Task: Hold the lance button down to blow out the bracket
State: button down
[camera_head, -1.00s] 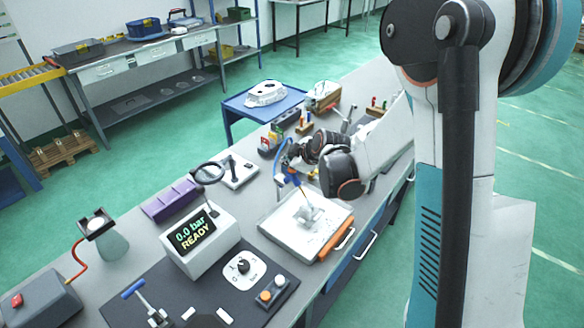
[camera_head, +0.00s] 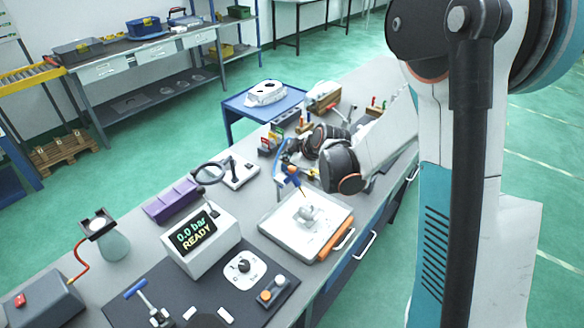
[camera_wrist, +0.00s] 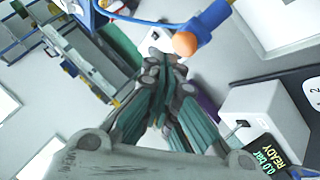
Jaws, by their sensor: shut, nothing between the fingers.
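The blue air lance (camera_head: 292,173) stands over the white tray (camera_head: 275,232), its thin nozzle pointing down at the bracket. The small grey bracket (camera_head: 308,214) lies on the tray. In the wrist view the lance's round orange button (camera_wrist: 185,43) sits on its blue body (camera_wrist: 211,21), just beyond and to the right of my fingertips. My gripper (camera_wrist: 163,62) is shut and empty. Its tips look close to the button, but I cannot tell whether they touch it. In the head view my gripper is mostly hidden behind my own wrist.
The pressure display (camera_head: 198,238) reads 0.0 bar READY. A magnifier (camera_head: 210,172), a purple block (camera_head: 172,201) and a control panel with a knob (camera_head: 243,267) stand on the bench. An orange handle (camera_head: 336,240) lies along the tray's right edge. A blue cart (camera_head: 240,105) stands behind.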

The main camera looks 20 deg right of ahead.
aim_at(290, 169)
jog(key=shift+r+p, duration=1.55)
jog(key=shift+r, duration=1)
jog(key=s+f+m+g+h+b, duration=0.1)
jog(key=s+m+b, duration=1.1)
jog(key=s, duration=2.1)
jog(key=shift+s+d+f+m+g+h+b, duration=0.15)
jog(key=shift+d+f+m+g+h+b, duration=0.2)
jog(key=shift+h+b, duration=0.55)
